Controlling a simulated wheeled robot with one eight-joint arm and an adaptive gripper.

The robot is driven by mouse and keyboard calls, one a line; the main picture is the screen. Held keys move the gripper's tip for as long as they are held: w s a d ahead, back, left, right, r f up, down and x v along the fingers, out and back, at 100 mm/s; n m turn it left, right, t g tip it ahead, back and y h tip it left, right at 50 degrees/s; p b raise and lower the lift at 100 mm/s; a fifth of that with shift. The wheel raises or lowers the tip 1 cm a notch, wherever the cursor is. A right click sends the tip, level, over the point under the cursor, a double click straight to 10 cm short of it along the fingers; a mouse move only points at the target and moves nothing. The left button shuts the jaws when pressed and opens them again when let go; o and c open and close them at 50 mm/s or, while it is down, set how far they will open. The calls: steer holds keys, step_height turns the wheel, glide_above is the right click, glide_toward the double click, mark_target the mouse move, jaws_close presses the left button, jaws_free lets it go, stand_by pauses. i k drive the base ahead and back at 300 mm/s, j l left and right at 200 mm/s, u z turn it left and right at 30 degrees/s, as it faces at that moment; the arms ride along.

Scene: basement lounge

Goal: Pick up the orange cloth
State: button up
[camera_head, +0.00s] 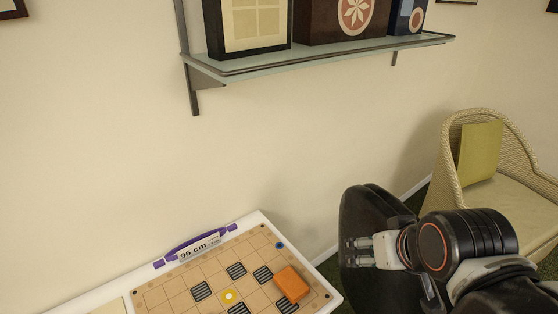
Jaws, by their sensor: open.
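The orange cloth (292,284) shows as a small folded orange block. It lies near the right end of a tan game board with a grid and dark striped squares (213,271). My gripper (352,252) is to the right of the board, beyond its right edge, with its fingers pointing left. It is open and empty, apart from the cloth. The lower edge of the picture cuts off part of the board.
A white table (257,217) carries the board, with a purple-handled piece (196,243) along its back edge. A wall shelf (320,54) with boxes hangs above. A wicker chair (452,170) with a yellow cushion (480,152) stands at right.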

mark_target(287, 280)
steer(key=k+j+u, duration=0.15)
steer(key=j+u, duration=0.7)
steer(key=u, duration=0.15)
steer(key=k+j, duration=0.05)
